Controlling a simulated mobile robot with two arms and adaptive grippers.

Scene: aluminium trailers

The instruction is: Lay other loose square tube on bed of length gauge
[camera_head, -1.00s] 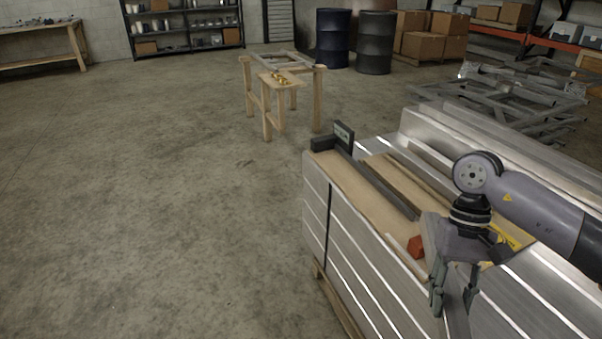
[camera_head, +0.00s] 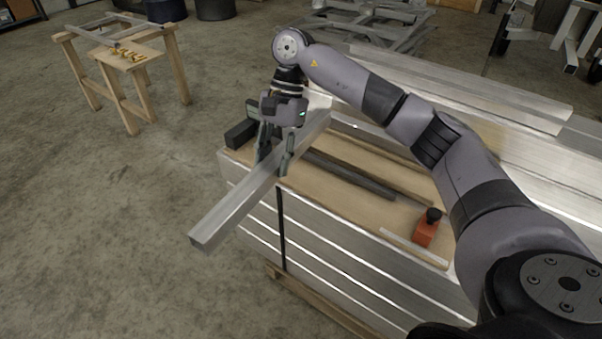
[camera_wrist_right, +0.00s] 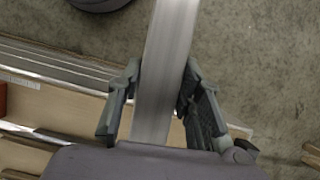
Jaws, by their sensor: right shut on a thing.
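My right gripper (camera_head: 275,157) is shut on a long silvery square tube (camera_head: 222,212). The tube slants across the head view, its near end jutting past the bench's left edge over the floor. In the right wrist view the tube (camera_wrist_right: 164,65) runs between both fingers (camera_wrist_right: 160,108). A dark straight rail (camera_head: 350,175) with a black block (camera_head: 240,133) at its left end, apparently the length gauge, lies on the wooden bench top. The gripper is near that block end, and the tube appears above the top, not along the rail. My left gripper is not in view.
An orange tool with a black knob (camera_head: 426,229) and a pale strip (camera_head: 413,249) lie on the bench top's near side. Long aluminium profiles (camera_head: 470,85) lie behind. A wooden trestle (camera_head: 125,60) stands at upper left; the floor between is clear.

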